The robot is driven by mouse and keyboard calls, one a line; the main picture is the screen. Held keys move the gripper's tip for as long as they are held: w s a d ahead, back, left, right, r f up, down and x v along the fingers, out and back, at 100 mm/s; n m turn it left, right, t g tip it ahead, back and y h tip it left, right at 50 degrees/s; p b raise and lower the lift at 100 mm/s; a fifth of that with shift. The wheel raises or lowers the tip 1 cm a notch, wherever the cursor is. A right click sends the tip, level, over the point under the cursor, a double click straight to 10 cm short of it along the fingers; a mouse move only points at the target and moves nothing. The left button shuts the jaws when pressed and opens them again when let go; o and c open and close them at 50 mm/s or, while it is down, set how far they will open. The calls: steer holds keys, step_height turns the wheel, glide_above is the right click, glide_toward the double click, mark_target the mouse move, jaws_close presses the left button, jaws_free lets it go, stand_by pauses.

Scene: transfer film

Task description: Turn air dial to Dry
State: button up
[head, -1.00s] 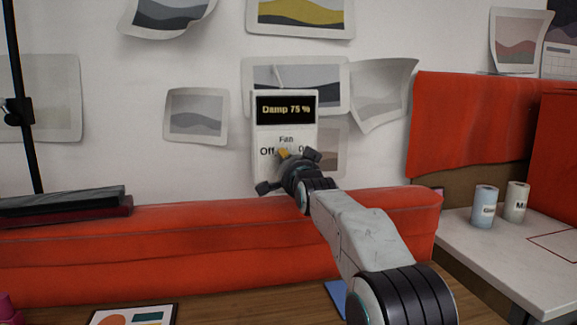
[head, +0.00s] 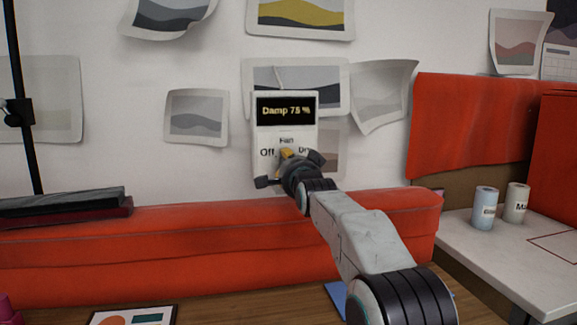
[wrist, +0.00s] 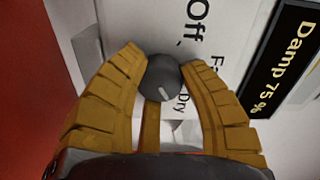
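The air panel (head: 259,135) on the wall has a dark display (head: 287,109) reading "Damp 75 %", with Off at left, Fan at top and Dry at right. In the head view my gripper (head: 287,155) hides the dial.
A red padded bench back (head: 150,240) runs below the panel. Paper prints (head: 196,117) hang around it. A white table (head: 505,245) with two labelled canisters (head: 485,208) stands at right. A black pole (head: 25,130) stands at left.

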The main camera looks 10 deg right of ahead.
steer(key=o, duration=0.5)
steer(key=shift+d+r, duration=0.1)
steer(key=shift+s, duration=0.15)
steer(key=shift+s, duration=5.85)
steer(key=s+f+n+g+p, duration=0.3)
steer(key=s+n+g+p, duration=0.1)
steer(key=s, duration=0.8)
steer(key=s+f+n+g+p, duration=0.4)
steer(key=s+p, duration=0.5)
steer(key=s, duration=0.4)
steer(key=s+f+n+g+p, duration=0.4)
steer(key=s+n+g+p, duration=0.2)
steer(key=s, duration=0.6)
steer(key=shift+s+g, duration=0.3)
